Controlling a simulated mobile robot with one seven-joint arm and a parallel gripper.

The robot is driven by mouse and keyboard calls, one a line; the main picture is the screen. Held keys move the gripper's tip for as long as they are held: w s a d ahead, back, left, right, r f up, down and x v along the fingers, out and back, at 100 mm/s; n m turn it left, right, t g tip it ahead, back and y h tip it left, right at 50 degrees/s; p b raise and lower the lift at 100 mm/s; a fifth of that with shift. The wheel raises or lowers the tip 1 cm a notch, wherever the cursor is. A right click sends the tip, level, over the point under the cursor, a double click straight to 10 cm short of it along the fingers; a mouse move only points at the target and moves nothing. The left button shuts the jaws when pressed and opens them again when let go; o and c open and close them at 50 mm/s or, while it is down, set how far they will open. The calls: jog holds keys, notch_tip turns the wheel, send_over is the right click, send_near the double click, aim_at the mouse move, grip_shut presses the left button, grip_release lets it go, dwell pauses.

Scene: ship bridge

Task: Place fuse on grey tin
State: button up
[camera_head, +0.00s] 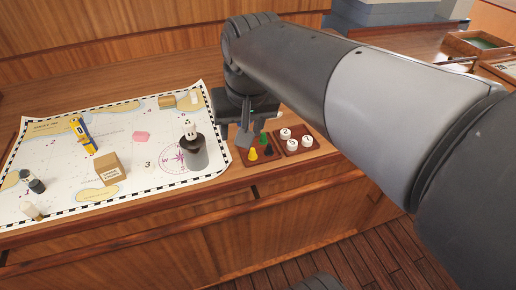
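A grey tin (195,158) with a dark top stands upright on the right part of the chart, near the compass rose. A small white piece with dark marks (190,129), possibly the fuse, shows at the tin's dark top and appears to rest upright on it. My gripper (244,138) is to the right of the tin, above the chart's right edge and the small tray of pegs. It is apart from the white piece. I see no object held in it. The finger gap is too small and dark to judge.
The chart (60,150) bears a yellow-blue tool (82,134), a cardboard box (110,169), a pink piece (141,136), a dark cylinder (36,185) and a pale bottle (31,211). A wooden tray (311,153) holds white round pieces. My arm hides the right of the desk.

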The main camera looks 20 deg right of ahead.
jog(key=s+d+f+t, duration=0.2)
jog(key=s+f, duration=0.3)
jog(key=s, duration=0.3)
jog(key=shift+d+f+n, duration=0.25)
jog(key=shift+d+n, duration=0.15)
jog(key=shift+d, duration=0.1)
